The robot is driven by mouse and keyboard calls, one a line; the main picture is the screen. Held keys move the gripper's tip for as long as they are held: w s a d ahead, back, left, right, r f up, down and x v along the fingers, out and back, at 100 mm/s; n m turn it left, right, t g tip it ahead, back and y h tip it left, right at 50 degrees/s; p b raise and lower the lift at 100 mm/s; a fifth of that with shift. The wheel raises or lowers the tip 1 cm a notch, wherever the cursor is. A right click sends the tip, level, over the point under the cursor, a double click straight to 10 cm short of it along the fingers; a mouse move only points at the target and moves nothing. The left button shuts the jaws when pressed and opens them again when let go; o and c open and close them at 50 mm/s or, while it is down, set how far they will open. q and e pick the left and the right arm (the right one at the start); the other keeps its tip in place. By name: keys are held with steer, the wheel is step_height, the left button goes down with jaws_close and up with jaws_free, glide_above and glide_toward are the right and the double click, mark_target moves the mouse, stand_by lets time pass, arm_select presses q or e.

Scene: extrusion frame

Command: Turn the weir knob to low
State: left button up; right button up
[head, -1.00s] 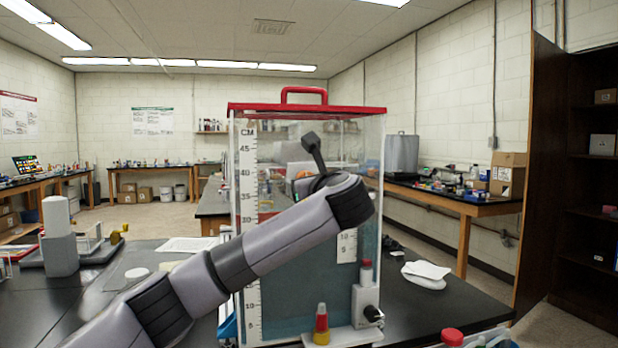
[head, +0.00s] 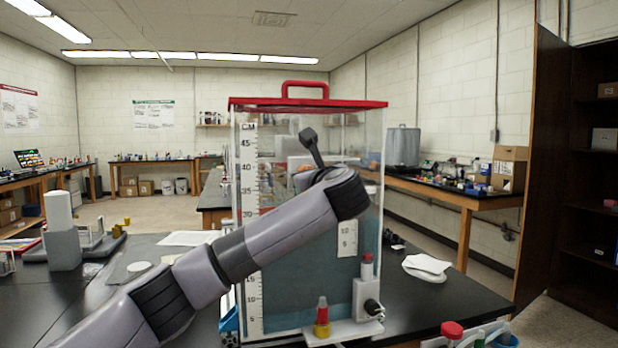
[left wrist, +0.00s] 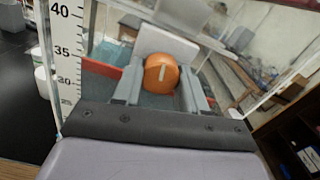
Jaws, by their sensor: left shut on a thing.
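The weir knob (left wrist: 161,73) is a round orange knob with a short white pointer line, on the upper part of the clear tank. In the left wrist view the line stands nearly upright in the picture. My left gripper (left wrist: 160,88) is shut on the knob, with a grey finger on each side of it. In the head view my left arm reaches across the front of the tank (head: 350,105), and its wrist hides the fingers and most or all of the knob. No low mark can be read. My right gripper is not in view.
The tank has a red lid and handle (head: 305,84), a centimetre scale (head: 249,215) and blue-green water. A red-and-yellow bottle (head: 322,318) and a white fitting with a black knob (head: 372,307) are at its front base.

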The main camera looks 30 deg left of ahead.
arm_select(q)
steer(key=m+b, duration=0.4)
steer(key=m, duration=1.6)
steer(key=shift+f, duration=0.1)
stand_by(3.0)
stand_by(0.6)
